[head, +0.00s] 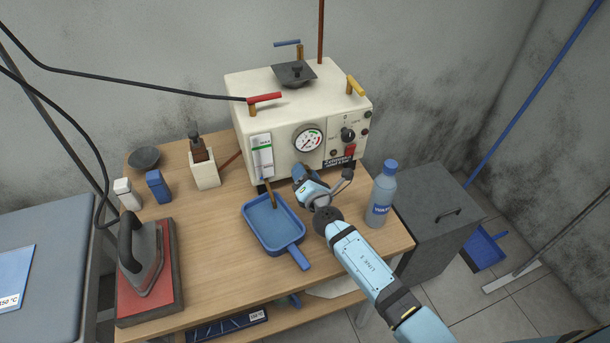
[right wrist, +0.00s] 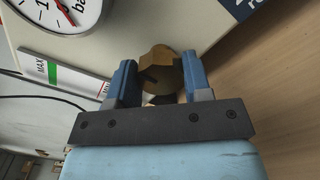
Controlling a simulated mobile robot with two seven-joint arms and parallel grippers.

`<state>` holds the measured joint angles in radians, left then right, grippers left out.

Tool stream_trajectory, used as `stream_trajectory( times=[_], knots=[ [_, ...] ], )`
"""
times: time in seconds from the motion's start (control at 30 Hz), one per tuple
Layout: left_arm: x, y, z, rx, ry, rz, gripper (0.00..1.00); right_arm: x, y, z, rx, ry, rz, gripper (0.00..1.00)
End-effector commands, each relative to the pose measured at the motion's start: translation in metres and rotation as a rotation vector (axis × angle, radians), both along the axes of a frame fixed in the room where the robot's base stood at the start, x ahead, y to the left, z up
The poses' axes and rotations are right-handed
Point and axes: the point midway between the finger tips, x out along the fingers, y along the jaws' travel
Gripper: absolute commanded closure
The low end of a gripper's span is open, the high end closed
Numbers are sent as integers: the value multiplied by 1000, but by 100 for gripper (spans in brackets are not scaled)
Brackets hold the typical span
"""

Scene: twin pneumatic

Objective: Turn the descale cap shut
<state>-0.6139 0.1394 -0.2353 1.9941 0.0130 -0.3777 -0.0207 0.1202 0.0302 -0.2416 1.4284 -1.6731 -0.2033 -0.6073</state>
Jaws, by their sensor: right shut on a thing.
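The descale cap is a brass, faceted piece (right wrist: 161,64) low on the front of the cream boiler (head: 257,107). It sits between the two blue fingers of my right gripper (right wrist: 159,78), which is shut on it. In the head view my right gripper (head: 299,172) reaches the boiler's lower front, and its fingers and wrist hide the cap there. I cannot tell how far the cap is turned. My left gripper is not in view.
A blue pan (head: 250,226) lies left of my right wrist, under a brown spout (head: 270,192). A blue-capped bottle (head: 381,195) stands close on the right. An iron (head: 145,255) rests on a red pad at the left. The wooden table's front middle is clear.

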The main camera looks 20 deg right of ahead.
Motion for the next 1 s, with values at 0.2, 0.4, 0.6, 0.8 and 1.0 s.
stream_trajectory(
  times=[0.2, 0.4, 0.6, 0.8, 1.0],
  knots=[
    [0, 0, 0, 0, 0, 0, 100, 0, 0, 0, 2, 1, 0, 29],
    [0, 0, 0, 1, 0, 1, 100, 0, 0, 0, 1, 1, 1, 29],
    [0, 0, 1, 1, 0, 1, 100, -12, 0, -1, 1, 2, 1, 29],
    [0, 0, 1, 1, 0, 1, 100, -53, -2, -2, 2, 4, 1, 29],
    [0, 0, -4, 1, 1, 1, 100, -98, -4, -2, 0, 2, 1, 29]
  ],
)
